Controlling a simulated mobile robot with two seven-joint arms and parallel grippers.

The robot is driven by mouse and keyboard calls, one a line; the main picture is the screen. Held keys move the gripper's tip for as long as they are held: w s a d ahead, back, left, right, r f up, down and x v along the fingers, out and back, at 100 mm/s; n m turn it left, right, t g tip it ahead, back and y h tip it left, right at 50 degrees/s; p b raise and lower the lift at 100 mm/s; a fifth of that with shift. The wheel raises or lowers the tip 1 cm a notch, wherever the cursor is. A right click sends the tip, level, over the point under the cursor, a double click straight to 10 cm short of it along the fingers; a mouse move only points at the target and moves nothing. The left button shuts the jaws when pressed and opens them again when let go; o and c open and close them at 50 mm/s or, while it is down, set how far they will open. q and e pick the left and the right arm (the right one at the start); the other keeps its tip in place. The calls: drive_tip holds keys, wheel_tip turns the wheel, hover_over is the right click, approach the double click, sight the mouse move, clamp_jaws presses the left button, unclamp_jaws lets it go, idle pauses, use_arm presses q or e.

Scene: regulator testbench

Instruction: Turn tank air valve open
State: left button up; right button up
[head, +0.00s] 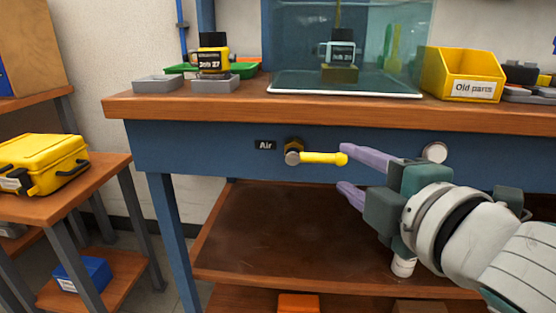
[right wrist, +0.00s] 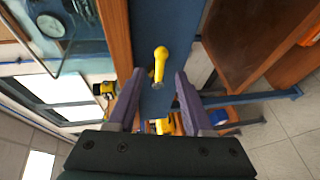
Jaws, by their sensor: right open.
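The air valve has a yellow lever handle (head: 322,158) that points right, about horizontal, from a brass and grey body (head: 293,152) on the blue bench front. A black "Air" label (head: 265,145) is left of it. My right gripper (head: 342,168) comes in from the right, open, its purple fingertips close to the handle's free end. In the head view the upper fingertip overlaps the handle's end; I cannot tell whether they touch. In the right wrist view the yellow handle (right wrist: 160,63) shows just beyond and between the open fingers (right wrist: 158,75). My left gripper is not in view.
Above the valve is the wooden bench top (head: 230,107) with a glass tank (head: 380,45), grey trays and a yellow "Old parts" bin (head: 462,74). A round white knob (head: 434,152) is right of the valve. A brown shelf (head: 290,235) lies below. A yellow case (head: 42,163) sits at left.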

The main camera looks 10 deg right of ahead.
sight(331, 160)
drive_tip(key=b+x, duration=0.2)
drive_tip(key=x, duration=0.5)
drive_tip(key=shift+w, duration=0.1)
drive_tip(key=shift+c, duration=0.4)
clamp_jaws()
idle(0.8)
